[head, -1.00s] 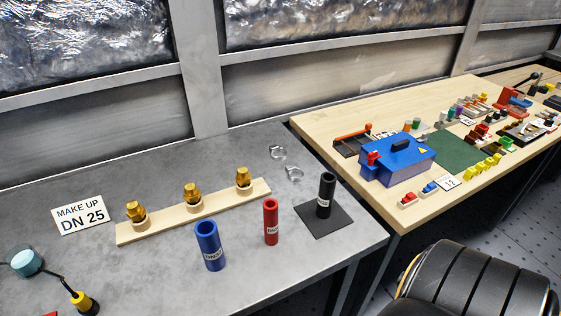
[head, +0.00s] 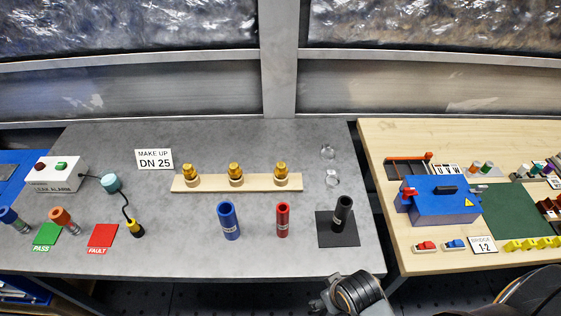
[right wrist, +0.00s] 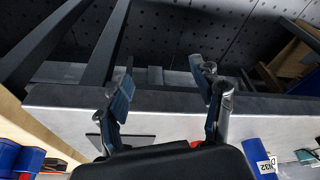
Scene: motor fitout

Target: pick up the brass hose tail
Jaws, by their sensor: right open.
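Three brass hose tails stand upright on a pale wooden strip (head: 210,185) on the grey bench: left (head: 190,172), middle (head: 235,172) and right (head: 281,172). Their size markings are not readable. A sign (head: 154,159) behind the strip's left end reads "MAKE UP DN 25". My right gripper (right wrist: 170,98) is open and empty in the right wrist view, its two fingers spread near the bench's front edge. No hose tail is discernible in that view. In the head view only part of my right arm shows at the bottom. My left gripper is not in view.
Two clear clamps (head: 331,178) lie to the right. A wooden table (head: 400,140) with a blue box (head: 440,203) adjoins right.

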